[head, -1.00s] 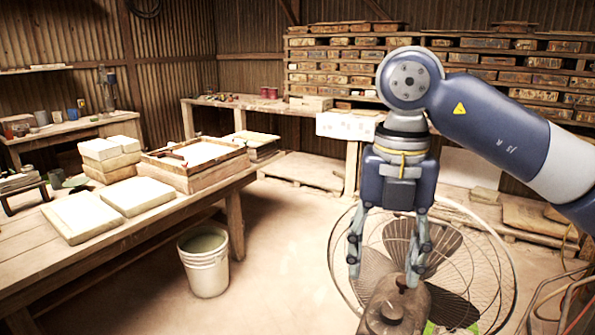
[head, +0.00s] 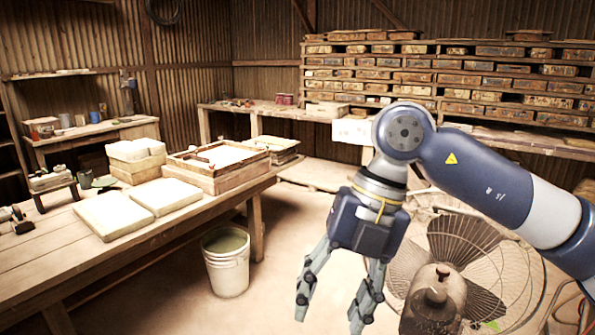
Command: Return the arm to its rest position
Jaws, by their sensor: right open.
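My right arm comes in from the right edge, bent at a blue joint, with the gripper hanging down. My right gripper (head: 332,312) is open, its two fingers spread apart with nothing between them. It is in front of the floor, to the right of the white bucket and left of the fan. My left gripper is not in the head view.
A large fan (head: 464,243) stands close by the right arm. A wooden table (head: 40,255) on the left bears pale slabs (head: 113,213) and a wooden frame (head: 215,182). A white bucket (head: 228,272) stands beside it. Shelves of tiles (head: 470,80) line the back wall.

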